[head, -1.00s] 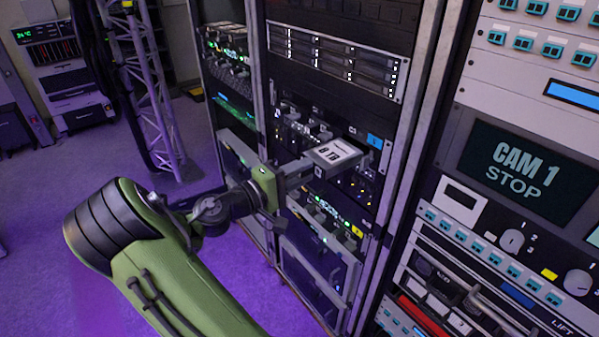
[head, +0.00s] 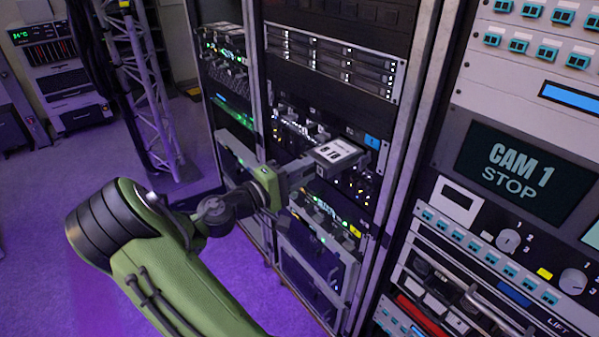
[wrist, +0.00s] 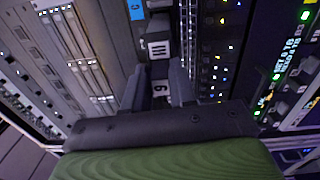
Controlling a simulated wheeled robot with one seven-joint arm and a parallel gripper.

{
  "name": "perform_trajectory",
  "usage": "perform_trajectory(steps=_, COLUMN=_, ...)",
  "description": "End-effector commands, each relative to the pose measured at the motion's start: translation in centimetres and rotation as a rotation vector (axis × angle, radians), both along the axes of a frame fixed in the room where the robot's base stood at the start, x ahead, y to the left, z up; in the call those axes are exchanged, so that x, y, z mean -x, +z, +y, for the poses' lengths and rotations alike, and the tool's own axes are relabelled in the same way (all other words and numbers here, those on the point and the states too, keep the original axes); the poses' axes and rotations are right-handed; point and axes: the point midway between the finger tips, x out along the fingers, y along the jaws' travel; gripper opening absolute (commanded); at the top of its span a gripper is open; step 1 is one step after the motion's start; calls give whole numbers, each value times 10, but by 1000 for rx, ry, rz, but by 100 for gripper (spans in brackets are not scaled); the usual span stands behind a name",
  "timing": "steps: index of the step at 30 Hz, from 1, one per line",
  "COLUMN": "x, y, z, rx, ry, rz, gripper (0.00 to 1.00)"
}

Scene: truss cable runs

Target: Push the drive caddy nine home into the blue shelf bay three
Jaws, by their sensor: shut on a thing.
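The drive caddy nine (head: 337,152) is a grey, flat block with a white printed label on top. My gripper (head: 302,170) is shut on its near end and holds it level at the rack front. A blue tag (head: 373,141) marks the shelf just right of the caddy and shows in the wrist view (wrist: 136,10). The bay opening is mostly hidden.
A drive unit (head: 325,60) sits above the shelf in the same rack. Lit cable gear (head: 325,215) lies below. A rack post (head: 400,170) and a control panel with a CAM 1 screen (head: 525,160) stand to the right. Floor at left is open.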

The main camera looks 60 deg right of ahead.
Motion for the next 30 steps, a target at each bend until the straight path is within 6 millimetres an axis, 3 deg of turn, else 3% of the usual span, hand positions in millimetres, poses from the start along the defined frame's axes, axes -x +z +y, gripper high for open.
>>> perform_trajectory(steps=30, x=9, y=1, z=-17, rx=3, ry=0, rz=0, gripper=0)
